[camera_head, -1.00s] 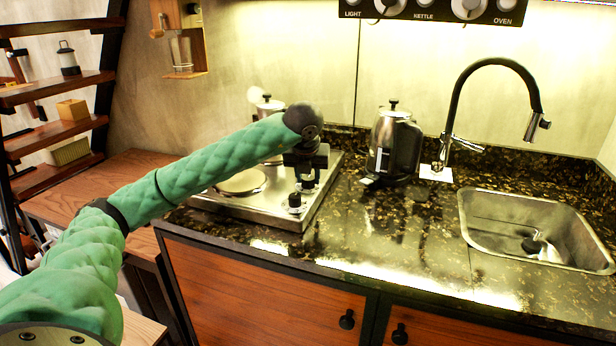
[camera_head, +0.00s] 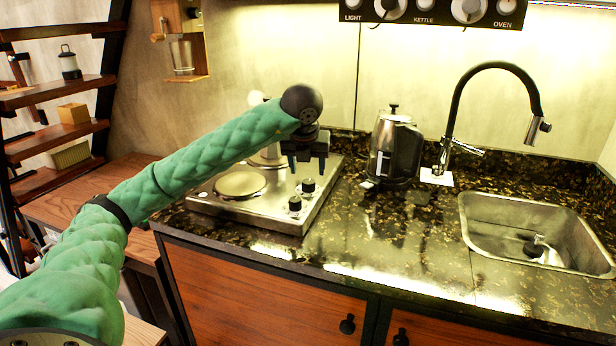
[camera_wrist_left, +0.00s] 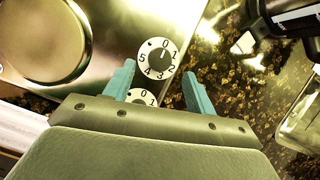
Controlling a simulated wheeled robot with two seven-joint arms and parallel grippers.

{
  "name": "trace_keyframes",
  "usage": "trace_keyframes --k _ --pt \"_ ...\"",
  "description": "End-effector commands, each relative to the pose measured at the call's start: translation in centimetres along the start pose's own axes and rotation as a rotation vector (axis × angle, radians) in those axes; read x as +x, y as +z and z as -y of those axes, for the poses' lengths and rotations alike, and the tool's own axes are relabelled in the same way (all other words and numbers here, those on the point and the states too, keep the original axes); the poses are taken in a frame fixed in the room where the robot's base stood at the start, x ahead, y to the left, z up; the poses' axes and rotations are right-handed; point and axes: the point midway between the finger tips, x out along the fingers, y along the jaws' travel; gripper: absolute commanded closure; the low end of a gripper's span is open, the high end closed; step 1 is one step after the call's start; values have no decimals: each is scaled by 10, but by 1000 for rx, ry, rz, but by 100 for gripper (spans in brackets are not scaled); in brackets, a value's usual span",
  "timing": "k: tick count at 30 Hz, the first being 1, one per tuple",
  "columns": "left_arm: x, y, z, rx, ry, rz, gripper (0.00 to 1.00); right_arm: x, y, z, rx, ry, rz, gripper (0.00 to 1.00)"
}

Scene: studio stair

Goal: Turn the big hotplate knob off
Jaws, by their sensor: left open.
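The steel hotplate (camera_head: 270,209) stands on the counter with two black knobs on its right side. The rear knob (camera_head: 308,185) and the front knob (camera_head: 295,203) are both uncovered in the head view. My left gripper (camera_head: 308,168) is open and empty, fingers pointing down, just above and behind the rear knob. In the left wrist view, one numbered dial (camera_wrist_left: 157,60) shows between and just beyond the fingertips (camera_wrist_left: 159,76). A second dial (camera_wrist_left: 141,97) is partly hidden by the gripper body. I cannot tell which knob is the big plate's. My right gripper is not in view.
A round burner (camera_head: 240,184) lies left of the knobs. The kettle (camera_head: 396,150) stands right of the hotplate, and the tap (camera_head: 448,130) and sink (camera_head: 535,232) are farther right. Counter in front is clear.

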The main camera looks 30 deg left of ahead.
Motion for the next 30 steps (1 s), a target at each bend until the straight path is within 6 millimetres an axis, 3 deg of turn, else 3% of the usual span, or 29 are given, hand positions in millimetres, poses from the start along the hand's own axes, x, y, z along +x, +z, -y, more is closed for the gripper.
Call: trace_keyframes --k 7,24,28,30 --pt "-23 0 0 -1 -1 1 44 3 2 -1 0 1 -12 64" --pt "-25 0 0 -1 0 0 44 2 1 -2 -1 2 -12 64" --pt "-32 3 0 -1 -1 0 44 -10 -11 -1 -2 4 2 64" --pt "-41 7 0 -1 -1 0 44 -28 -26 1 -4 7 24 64"
